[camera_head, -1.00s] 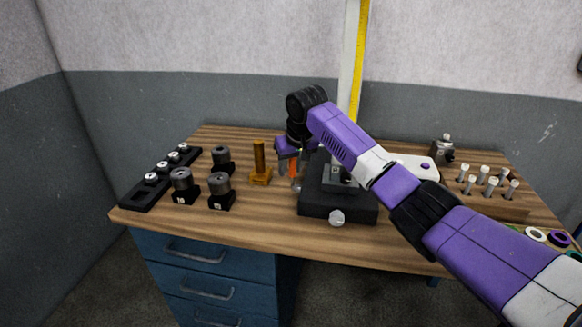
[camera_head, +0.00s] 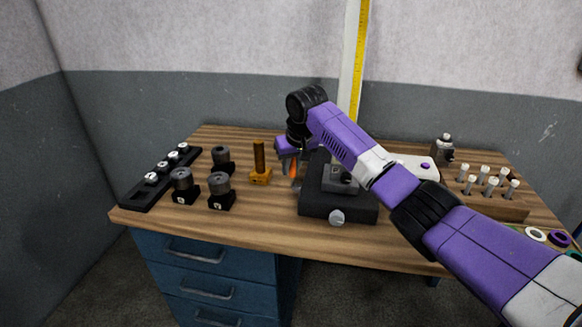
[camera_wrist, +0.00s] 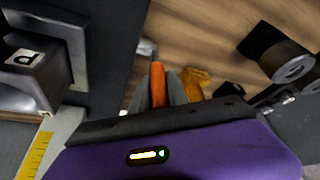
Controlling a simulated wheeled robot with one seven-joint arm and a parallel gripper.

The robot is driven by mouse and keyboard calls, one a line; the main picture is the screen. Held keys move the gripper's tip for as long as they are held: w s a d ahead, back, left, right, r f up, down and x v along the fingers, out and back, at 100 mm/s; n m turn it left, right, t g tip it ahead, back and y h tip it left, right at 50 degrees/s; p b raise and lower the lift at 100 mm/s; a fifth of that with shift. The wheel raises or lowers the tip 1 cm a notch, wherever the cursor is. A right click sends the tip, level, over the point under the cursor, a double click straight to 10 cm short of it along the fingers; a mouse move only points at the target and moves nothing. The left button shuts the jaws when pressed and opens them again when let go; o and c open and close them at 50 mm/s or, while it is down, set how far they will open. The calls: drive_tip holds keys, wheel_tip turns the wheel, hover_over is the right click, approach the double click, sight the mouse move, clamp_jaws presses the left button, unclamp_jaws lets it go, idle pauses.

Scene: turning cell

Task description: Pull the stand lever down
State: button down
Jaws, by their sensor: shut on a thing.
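The stand has a black base (camera_head: 338,205), a grey block and a tall pale column with a yellow scale (camera_head: 358,70). The stand lever's orange grip (camera_head: 293,170) shows at the left of the stand. My gripper (camera_head: 291,172) points down there, shut on the lever. In the wrist view the orange grip (camera_wrist: 158,84) stands between the grey fingers (camera_wrist: 159,92). My arm hides part of the stand, and the gripper body hides much of the lever.
An amber post (camera_head: 259,165) stands close left of my gripper. Dark cylindrical holders (camera_head: 221,190) and a black rack (camera_head: 148,192) are further left. A wooden block with several pins (camera_head: 490,203) is at the right. The front of the wooden table is clear.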

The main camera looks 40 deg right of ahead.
drive_tip(key=shift+a, duration=0.15)
idle(0.7)
drive_tip(key=s+a+t+h, duration=0.1)
drive_tip(key=h, duration=0.1)
drive_tip(key=s+a+f+t+h+b, duration=0.1)
drive_tip(key=t, duration=0.1)
drive_tip(key=shift+a+n+h, duration=0.3)
drive_tip(key=shift+h, duration=0.1)
drive_tip(key=t+h+b, duration=0.1)
drive_tip(key=b, duration=0.1)
drive_tip(key=s+a+f+t+h+b, duration=0.1)
drive_tip(key=b, duration=0.1)
drive_tip(key=t+h+b, duration=0.1)
drive_tip(key=b, duration=0.1)
drive_tip(key=shift+s+a+f+n, duration=0.2)
drive_tip(key=shift+a+n, duration=0.1)
drive_tip(key=t+h+b, duration=0.1)
drive_tip(key=b, duration=0.2)
drive_tip(key=shift+s+a+f, duration=0.2)
drive_tip(key=shift+a+t+b, duration=0.1)
drive_tip(key=shift+t+b, duration=0.3)
drive_tip(key=shift+b, duration=0.1)
drive_tip(key=shift+s+r+h, duration=0.1)
drive_tip(key=shift+h, duration=0.2)
drive_tip(key=c, duration=1.3)
unclamp_jaws()
